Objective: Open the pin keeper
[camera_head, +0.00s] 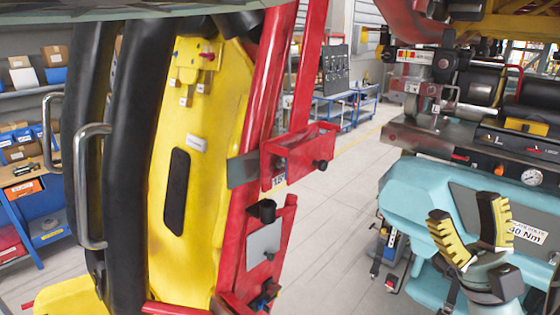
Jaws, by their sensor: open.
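My gripper (465,210) is at the lower right, its two black fingers with yellow ridged pads spread apart and nothing between them. It stands well to the right of the red frame, apart from it. The red frame (258,110) runs beside the yellow seat back (205,130). On it sit a red box-shaped bracket (300,152) with a dark round knob (320,165) and, lower down, a grey plate (264,240) with a black cylinder (264,208) above it. I cannot tell for sure which of these parts is the pin keeper.
Black padded restraints (140,130) with metal handles (82,180) stand at the left. A teal machine body (410,195) with a gauge (531,177) and metal assembly fills the right. Between it and the red frame, pale floor (345,215) shows. Shelves (25,220) stand far left.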

